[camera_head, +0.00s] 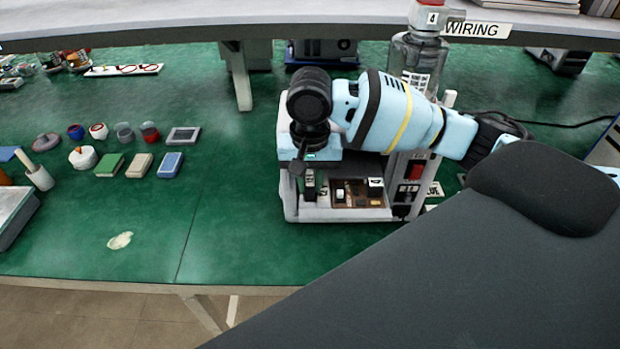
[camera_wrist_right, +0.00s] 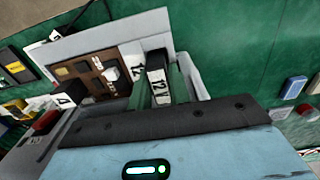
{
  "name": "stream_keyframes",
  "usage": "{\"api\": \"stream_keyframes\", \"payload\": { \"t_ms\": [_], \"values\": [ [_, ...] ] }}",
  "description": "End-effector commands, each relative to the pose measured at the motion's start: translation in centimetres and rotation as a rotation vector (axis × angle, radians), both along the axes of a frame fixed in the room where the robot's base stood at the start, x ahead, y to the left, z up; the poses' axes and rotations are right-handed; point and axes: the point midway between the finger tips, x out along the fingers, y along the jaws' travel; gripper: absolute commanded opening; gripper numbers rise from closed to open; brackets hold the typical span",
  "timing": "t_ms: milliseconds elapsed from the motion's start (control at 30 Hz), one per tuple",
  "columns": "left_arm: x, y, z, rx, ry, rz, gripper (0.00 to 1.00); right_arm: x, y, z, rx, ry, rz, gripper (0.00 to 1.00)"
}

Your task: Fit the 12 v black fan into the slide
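The 12 V black fan (camera_wrist_right: 155,62), a dark block with a white "12 V" label, is at the white-walled end of the pump unit in the right wrist view. It also shows small in the head view (camera_head: 310,184), at the left of the unit. My right gripper (camera_wrist_right: 160,92) points down over it, its two fingers close on either side of the fan, shut on it. The slide is mostly hidden behind the fan and fingers; a white "2 V" marking (camera_wrist_right: 138,72) shows beside it. I cannot tell how deep the fan sits. My left gripper is out of view.
The pump unit (camera_head: 345,214) has a brown panel (camera_head: 357,186) and a red switch (camera_head: 417,169). A clear canister (camera_head: 418,55) stands behind my forearm. Small blocks and pots, including a green block (camera_head: 109,165), lie to the left. The green table between is mostly clear.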

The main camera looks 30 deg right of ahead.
Motion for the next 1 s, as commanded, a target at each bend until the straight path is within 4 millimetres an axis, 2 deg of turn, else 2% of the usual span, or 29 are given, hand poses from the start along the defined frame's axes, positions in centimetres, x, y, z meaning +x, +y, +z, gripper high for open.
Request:
{"api": "stream_keyframes", "payload": {
  "t_ms": [33,133,400,533,667,1000],
  "values": [
    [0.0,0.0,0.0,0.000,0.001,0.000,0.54,0.0,0.0,0.0,0.000,0.000,0.000,0.27],
    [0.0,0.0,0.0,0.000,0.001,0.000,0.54,0.0,0.0,0.0,0.000,0.000,0.000,0.39],
    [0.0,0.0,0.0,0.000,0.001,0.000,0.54,0.0,0.0,0.0,0.000,0.000,0.000,0.39],
    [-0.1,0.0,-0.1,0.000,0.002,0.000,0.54,0.1,0.0,0.7,0.001,-0.003,0.000,0.39],
    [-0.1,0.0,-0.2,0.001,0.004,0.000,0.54,0.1,0.1,2.5,0.002,-0.003,0.001,0.39],
    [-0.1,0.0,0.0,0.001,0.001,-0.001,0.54,0.1,0.0,9.6,0.001,-0.006,0.000,0.39]
  ]
}}
